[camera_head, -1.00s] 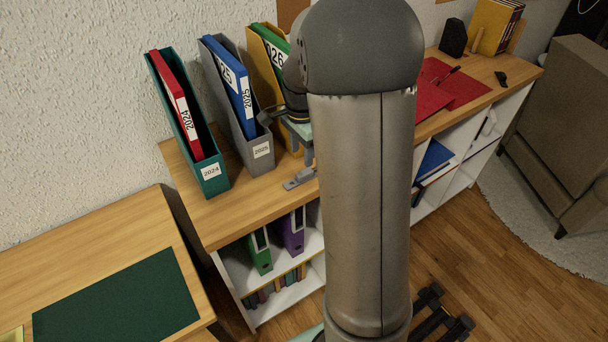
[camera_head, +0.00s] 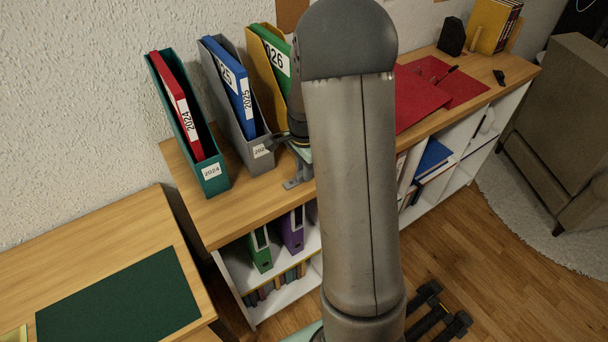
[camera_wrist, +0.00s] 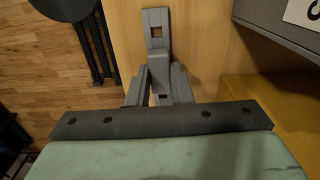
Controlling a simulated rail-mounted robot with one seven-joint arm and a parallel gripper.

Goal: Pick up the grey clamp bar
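The grey clamp bar (camera_head: 294,183) lies on the wooden shelf top near its front edge, in front of the grey file holder; my arm partly covers it in the head view. In the wrist view the clamp bar (camera_wrist: 155,27) shows a flat end with a square hole and a raised middle part. My gripper (camera_wrist: 159,82) is open, with one finger on each side of the raised part. I cannot tell whether the fingers touch it. In the head view my gripper (camera_head: 285,148) is just above the bar, mostly hidden by my arm.
A teal file holder (camera_head: 214,183), a grey file holder (camera_head: 262,163) and a yellow one (camera_head: 259,54) stand behind the bar. Red sheets (camera_head: 420,97) lie further right on the shelf top. A desk with a green mat (camera_head: 118,300) is at lower left.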

